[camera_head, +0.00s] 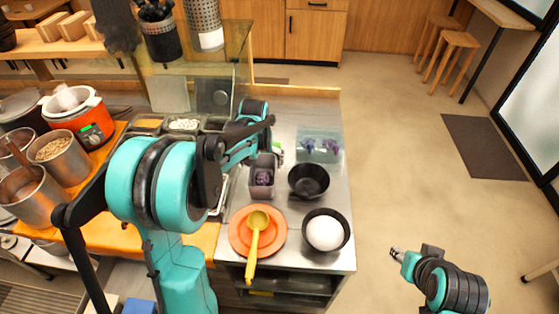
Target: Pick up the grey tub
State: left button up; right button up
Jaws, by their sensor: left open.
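The grey tub (262,188) stands on the steel counter, with purple pieces inside it. My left gripper (274,139) is open just behind and above the tub's far rim in this view. My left wrist hides part of the tub's far left side. I cannot tell whether a finger touches the tub. My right gripper (397,254) is off to the right, over the floor and well apart from the counter. Its fingers are too small to read.
A black bowl (309,181) and a clear container (319,146) stand right of the tub. In front are an orange plate (240,240) with a yellow ladle (255,248) and a dark bowl of white contents (325,232). A glass guard (236,52) rises behind.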

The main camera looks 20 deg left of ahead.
aim_at(263, 182)
pick_arm(q)
notch_tip(263, 182, down, 3)
jog(key=shift+w+f+b, duration=0.1)
jog(key=shift+w+b, duration=0.05)
jog(key=shift+b, duration=0.5)
jog(key=f+b, duration=0.1)
jog(key=f, duration=0.1)
jog(key=w+f, duration=0.1)
jog(key=shift+f+b, duration=0.35)
jog(key=shift+f, duration=0.4)
jog(key=shift+r, duration=0.1)
jog(key=c, duration=1.4)
